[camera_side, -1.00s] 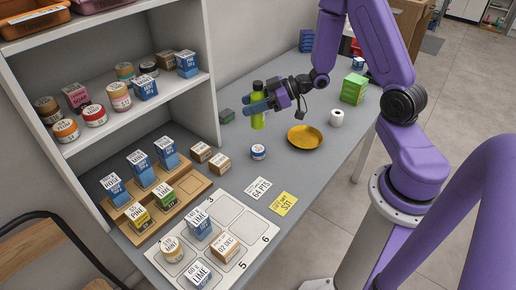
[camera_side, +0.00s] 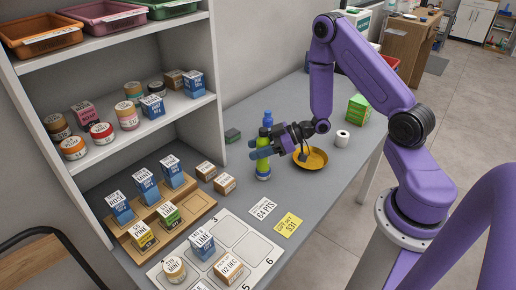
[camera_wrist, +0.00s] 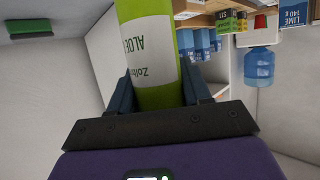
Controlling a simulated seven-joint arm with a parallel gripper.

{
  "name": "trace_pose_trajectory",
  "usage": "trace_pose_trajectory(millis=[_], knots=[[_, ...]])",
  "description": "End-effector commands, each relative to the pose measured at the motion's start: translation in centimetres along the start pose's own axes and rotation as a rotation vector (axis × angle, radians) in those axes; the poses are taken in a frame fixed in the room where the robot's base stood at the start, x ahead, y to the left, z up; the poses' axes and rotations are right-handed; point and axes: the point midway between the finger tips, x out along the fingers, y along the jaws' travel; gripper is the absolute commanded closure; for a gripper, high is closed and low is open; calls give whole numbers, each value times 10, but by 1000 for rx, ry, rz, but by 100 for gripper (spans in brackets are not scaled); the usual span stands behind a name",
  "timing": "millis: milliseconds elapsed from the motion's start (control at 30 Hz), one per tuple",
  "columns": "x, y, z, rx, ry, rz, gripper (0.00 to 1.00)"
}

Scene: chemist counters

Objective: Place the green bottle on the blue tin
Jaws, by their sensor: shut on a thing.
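The green bottle (camera_side: 264,169) is upright in the side view, with my gripper (camera_side: 262,148) shut around its body. The wrist view also shows the green bottle (camera_wrist: 150,60), with a white label, between my two fingers (camera_wrist: 160,95). The bottle's foot is low over the grey counter, left of the yellow dish. The blue tin is not clearly visible now. It appears hidden behind or under the bottle's foot, and I cannot tell whether they touch.
The yellow dish (camera_side: 311,158) lies just right of the bottle, and a white roll (camera_side: 342,137) stands beyond it. A brown box (camera_side: 225,184) and a small dark green block (camera_side: 233,135) are to the left. The shelf (camera_side: 160,115) stands farther left.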

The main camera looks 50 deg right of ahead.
Motion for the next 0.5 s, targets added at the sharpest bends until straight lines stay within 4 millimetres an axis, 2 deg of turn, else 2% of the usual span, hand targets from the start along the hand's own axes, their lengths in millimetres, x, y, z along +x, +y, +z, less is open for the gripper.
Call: trace_pose_trajectory(millis=[400, 433, 500], knots=[[2, 0, 4, 1, 1, 0, 85], [2, 0, 4, 0, 0, 1, 46], [2, 0, 4, 0, 0, 1, 27]])
